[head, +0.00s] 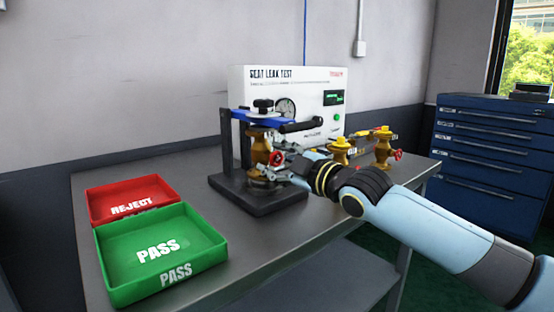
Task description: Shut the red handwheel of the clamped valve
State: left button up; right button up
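The clamped valve (258,147) is a brass body standing upright in a dark fixture (262,196) with a blue top clamp bar (248,117). Its red handwheel (277,158) faces right, towards my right gripper. My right gripper (274,164) reaches in from the right, with its grey fingers at the handwheel, one above and one below it. At this size I cannot tell whether the fingers touch or grip the wheel. The gripper partly hides the lower valve. My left gripper is not in view.
A white seat leak test box (310,88) stands behind the fixture. More brass valves (383,148) stand to the right, behind my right arm. A red REJECT tray (112,192) and green PASS tray (120,283), both empty, sit on the left of the grey table (262,239).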

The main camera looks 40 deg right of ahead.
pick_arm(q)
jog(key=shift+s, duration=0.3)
pick_arm(e)
jog(key=s+d, duration=0.1)
jog(key=s, duration=1.1)
dwell(0.5)
